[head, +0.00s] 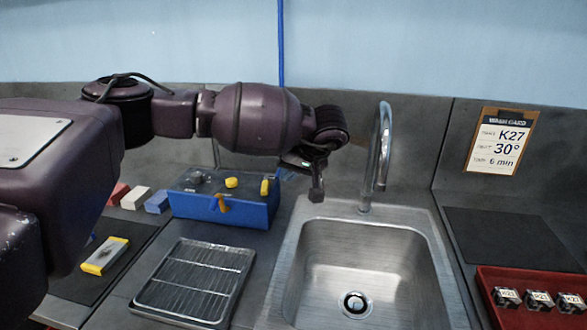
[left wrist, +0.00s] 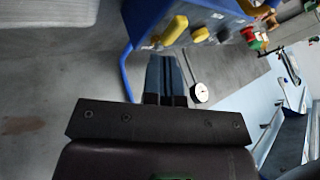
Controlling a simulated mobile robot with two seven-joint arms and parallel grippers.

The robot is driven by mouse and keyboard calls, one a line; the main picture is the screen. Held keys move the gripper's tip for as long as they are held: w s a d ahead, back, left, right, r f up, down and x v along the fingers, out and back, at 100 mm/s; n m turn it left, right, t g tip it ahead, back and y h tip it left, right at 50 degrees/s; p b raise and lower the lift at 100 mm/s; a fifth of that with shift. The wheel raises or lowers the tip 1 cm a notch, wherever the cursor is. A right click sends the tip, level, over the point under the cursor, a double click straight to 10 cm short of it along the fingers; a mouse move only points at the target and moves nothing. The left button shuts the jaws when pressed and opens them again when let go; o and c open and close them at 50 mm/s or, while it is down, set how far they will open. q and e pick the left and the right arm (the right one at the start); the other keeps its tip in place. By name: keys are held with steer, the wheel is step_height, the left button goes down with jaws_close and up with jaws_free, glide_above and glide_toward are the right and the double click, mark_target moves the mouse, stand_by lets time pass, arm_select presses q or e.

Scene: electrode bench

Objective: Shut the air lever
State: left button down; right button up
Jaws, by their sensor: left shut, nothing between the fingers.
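A blue box (head: 225,207) with yellow controls stands on the bench left of the sink. A long yellow lever (head: 265,187) sits at its right end; it appears to be the long yellow handle (left wrist: 175,30) in the left wrist view. No label for air is readable. My left gripper (head: 316,192) is shut and empty, fingers down, right of the box and apart from it. The fingertips (left wrist: 165,62) point towards the box in the wrist view.
A faucet (head: 380,150) and steel sink (head: 310,235) are right of my gripper. A wire rack (head: 197,280) lies before the box. A blue hose (head: 281,45) runs down the wall. A white round gauge (left wrist: 200,92) is near the fingers. A red tray (head: 485,275) is far right.

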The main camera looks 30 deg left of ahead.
mark_target(267, 186)
arm_select(q)
steer(key=x, duration=0.6)
arm_select(e)
steer(key=shift+w+f, duration=0.1)
steer(key=shift+f, duration=0.1)
arm_select(q)
steer(key=shift+s+a+r+m, duration=0.15)
steer(key=shift+s+a+m, duration=0.05)
steer(key=shift+a+m, duration=0.1)
steer(key=shift+s+a+r+m+t+p, duration=0.1)
steer(key=shift+s+a+m+t+p, duration=0.15)
steer(key=shift+t+p, duration=0.25)
steer(key=shift+s+a+m, duration=0.1)
steer(key=shift+a+m, duration=0.1)
steer(key=shift+m, duration=0.15)
steer(key=shift+a+f+m+t, duration=0.1)
steer(key=shift+f+m+t, duration=0.2)
steer(key=shift+m, duration=0.1)
arm_select(e)
steer(key=shift+s+d+r, duration=0.2)
steer(key=shift+r, duration=0.3)
